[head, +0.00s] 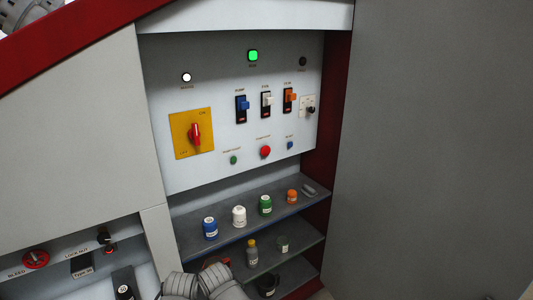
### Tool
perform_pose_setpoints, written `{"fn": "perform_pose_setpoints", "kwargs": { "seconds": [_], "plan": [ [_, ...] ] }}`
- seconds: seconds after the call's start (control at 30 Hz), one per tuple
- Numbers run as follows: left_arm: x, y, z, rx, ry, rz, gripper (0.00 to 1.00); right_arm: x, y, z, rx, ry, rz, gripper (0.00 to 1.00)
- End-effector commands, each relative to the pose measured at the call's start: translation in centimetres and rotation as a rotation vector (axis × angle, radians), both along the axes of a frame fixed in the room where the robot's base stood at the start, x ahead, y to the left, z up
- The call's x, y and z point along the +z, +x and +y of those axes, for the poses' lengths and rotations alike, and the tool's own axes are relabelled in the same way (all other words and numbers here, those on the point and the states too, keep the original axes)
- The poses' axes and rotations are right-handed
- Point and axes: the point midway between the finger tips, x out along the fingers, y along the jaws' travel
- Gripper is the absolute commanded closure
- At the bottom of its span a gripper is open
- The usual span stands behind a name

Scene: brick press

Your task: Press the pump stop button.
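A red round button (265,151) sits low in the middle of the white control panel (215,110). The small label above it is blurred but seems to read pump stop. A smaller green button (233,160) is to its left, and a small blue button (290,145) is to its right. Nothing touches or covers the red button. Grey rounded links that look like my arm show at the bottom edge, well below the panel. No fingertips of either gripper can be seen.
A red rotary switch on a yellow plate (179,150) and blue, white and orange switches (242,104) share the panel. A green lamp (252,56) is lit. Jars stand on shelves (190,241) below. Space before the buttons looks clear.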

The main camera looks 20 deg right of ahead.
Motion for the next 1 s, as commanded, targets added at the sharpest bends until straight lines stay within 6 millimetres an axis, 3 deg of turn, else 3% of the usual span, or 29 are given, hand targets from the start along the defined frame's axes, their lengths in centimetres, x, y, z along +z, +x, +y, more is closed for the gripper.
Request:
{"fn": "perform_pose_setpoints", "kwargs": {
  "seconds": [0.07,0.43,1.0],
  "plan": [
    [0.0,0.0,0.0,0.0,0.0,0.0,1.0,0.0,0.0,0.0,0.0,0.0,0.0,0.57],
    [0.0,0.0,0.0,0.0,0.0,0.0,1.0,0.0,0.0,0.0,0.0,0.0,0.0,0.99],
    [0.0,0.0,0.0,0.0,0.0,0.0,1.0,0.0,0.0,0.0,0.0,0.0,0.0,1.0]
  ]
}}
